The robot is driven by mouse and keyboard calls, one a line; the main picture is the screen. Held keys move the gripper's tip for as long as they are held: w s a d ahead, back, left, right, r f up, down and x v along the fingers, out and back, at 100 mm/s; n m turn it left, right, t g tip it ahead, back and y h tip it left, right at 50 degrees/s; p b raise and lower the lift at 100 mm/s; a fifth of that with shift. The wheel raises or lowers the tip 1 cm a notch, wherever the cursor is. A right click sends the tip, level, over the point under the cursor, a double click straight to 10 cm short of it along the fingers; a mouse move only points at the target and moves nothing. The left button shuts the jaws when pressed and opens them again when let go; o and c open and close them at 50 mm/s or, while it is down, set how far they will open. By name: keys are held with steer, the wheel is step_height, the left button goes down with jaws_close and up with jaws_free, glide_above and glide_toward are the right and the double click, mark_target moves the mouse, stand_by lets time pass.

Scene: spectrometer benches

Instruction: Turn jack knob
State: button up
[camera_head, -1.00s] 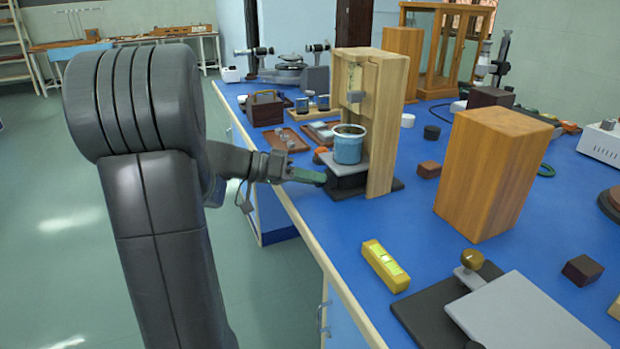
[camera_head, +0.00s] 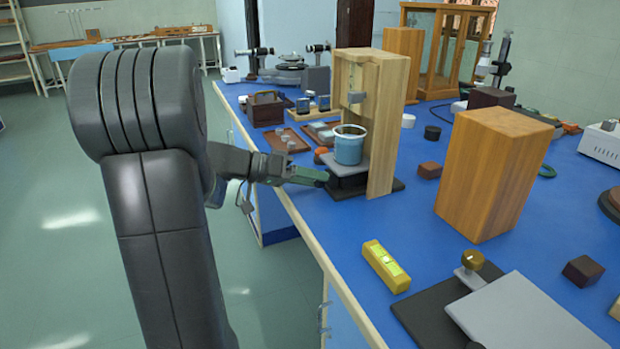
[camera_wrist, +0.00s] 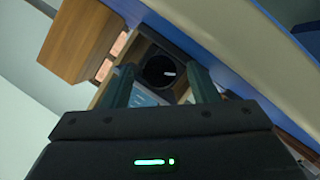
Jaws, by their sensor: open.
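A small black lab jack (camera_head: 347,184) with a grey top plate stands at the foot of an open wooden frame (camera_head: 382,150). A blue cup (camera_head: 349,149) sits on its plate. My gripper (camera_head: 318,178) reaches in from the left, low beside the jack. In the wrist view my gripper (camera_wrist: 163,78) is open, its two fingers apart. A round black knob (camera_wrist: 158,68) with a white mark shows between and beyond the fingertips. I cannot tell whether either finger touches it. In the head view the knob is mostly hidden by the fingers.
A yellow level (camera_head: 386,267) and a larger plate device with a brass knob (camera_head: 472,260) lie nearer on the blue bench. A wooden block (camera_head: 495,175) stands to the right. Brown trays (camera_head: 284,140) lie behind the jack.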

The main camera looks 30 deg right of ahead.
steer(key=p+v, duration=0.2)
steer(key=v, duration=1.1)
steer(key=shift+a, duration=0.35)
steer(key=shift+w+r+p, duration=0.15)
steer(key=shift+p, duration=0.15)
steer(key=s+r+n+t+p, duration=0.1)
steer(key=s+n+t+p, duration=0.1)
steer(key=n+p, duration=1.25)
steer(key=s+n+t+p, duration=0.2)
steer(key=s+n+p, duration=0.1)
steer(key=n+p, duration=1.15)
steer(key=shift+n, duration=0.4)
steer(key=x, duration=0.9)
steer(key=p+x, duration=0.1)
steer(key=x, duration=0.3)
steer(key=shift+w+d+f, duration=0.2)
steer(key=shift+w, duration=0.1)
